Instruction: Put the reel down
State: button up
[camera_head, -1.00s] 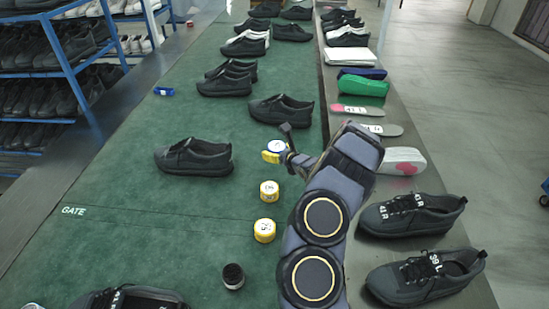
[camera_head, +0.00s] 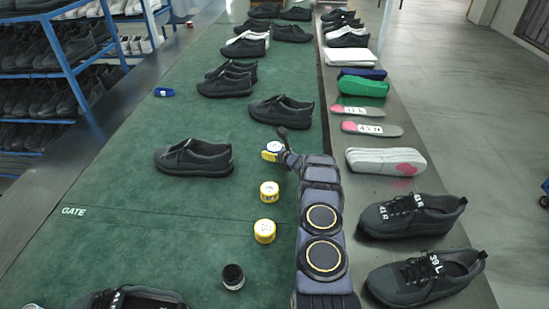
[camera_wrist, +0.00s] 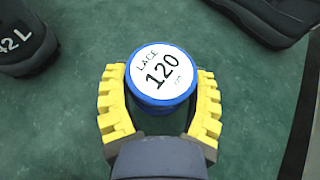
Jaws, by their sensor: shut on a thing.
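The reel (camera_wrist: 160,78) is round and blue with a white top marked "LACE 120 cm". In the wrist view my gripper (camera_wrist: 161,90) has its yellow fingers on both sides of it, shut on it. In the head view the reel (camera_head: 273,145) is small beside the fingers of my gripper (camera_head: 270,154), over the green belt. I cannot tell whether its underside touches the belt.
Two yellow reels (camera_head: 269,191) (camera_head: 264,231) and a black pot (camera_head: 233,276) stand nearer on the green belt (camera_head: 130,235). Dark shoes (camera_head: 194,158) (camera_head: 281,111) lie left and beyond. Insoles (camera_head: 372,129) and more shoes (camera_head: 411,215) line the right-hand ledge.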

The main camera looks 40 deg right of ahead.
jog(key=shift+w+f, duration=0.15)
jog(key=shift+f, duration=1.45)
jog(key=shift+f, duration=0.2)
jog(key=o, duration=1.1)
